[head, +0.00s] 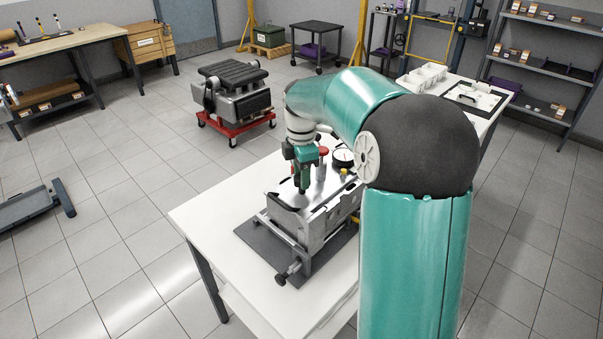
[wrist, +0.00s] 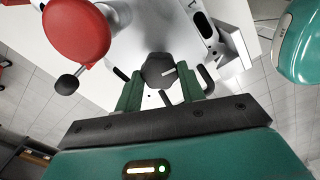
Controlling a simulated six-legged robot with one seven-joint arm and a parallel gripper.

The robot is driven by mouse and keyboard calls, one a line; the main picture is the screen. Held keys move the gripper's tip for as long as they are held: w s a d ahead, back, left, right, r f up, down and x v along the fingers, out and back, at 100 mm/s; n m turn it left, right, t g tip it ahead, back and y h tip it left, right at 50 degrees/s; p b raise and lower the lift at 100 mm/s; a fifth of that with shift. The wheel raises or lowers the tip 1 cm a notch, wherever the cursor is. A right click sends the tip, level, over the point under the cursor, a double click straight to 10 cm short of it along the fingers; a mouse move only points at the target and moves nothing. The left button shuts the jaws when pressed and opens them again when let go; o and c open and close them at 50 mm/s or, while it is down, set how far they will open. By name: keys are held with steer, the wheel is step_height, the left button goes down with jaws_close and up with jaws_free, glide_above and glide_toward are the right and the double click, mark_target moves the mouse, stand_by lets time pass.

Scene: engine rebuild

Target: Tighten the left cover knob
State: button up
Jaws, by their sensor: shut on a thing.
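The engine block (head: 300,225) with its silver cover sits in a stand on a grey mat on the white table. In the wrist view a dark cover knob (wrist: 158,68) with a pale line on its top stands on the cover (wrist: 150,20). My gripper (head: 303,188) reaches down onto the cover in the head view. In the wrist view its two green fingers (wrist: 161,84) are shut on the dark knob, one at each side. In the head view the knob is hidden by my gripper.
A red round-topped part (wrist: 76,30) stands close to the left finger in the wrist view. A round gauge (head: 343,157) and a yellow cap (head: 343,172) are right of my gripper. The white table (head: 200,215) is bare at left.

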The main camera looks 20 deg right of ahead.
steer(key=m, duration=0.4)
steer(key=shift+m, duration=0.3)
steer(key=m, duration=0.4)
steer(key=shift+m, duration=0.3)
steer(key=m, duration=0.3)
steer(key=shift+w+m, duration=0.1)
steer(key=shift+m, duration=0.2)
steer(key=m, duration=0.4)
steer(key=shift+d, duration=0.1)
steer(key=m, duration=0.8)
steer(key=shift+m, duration=0.3)
steer(key=m, duration=0.4)
steer(key=shift+m, duration=2.1)
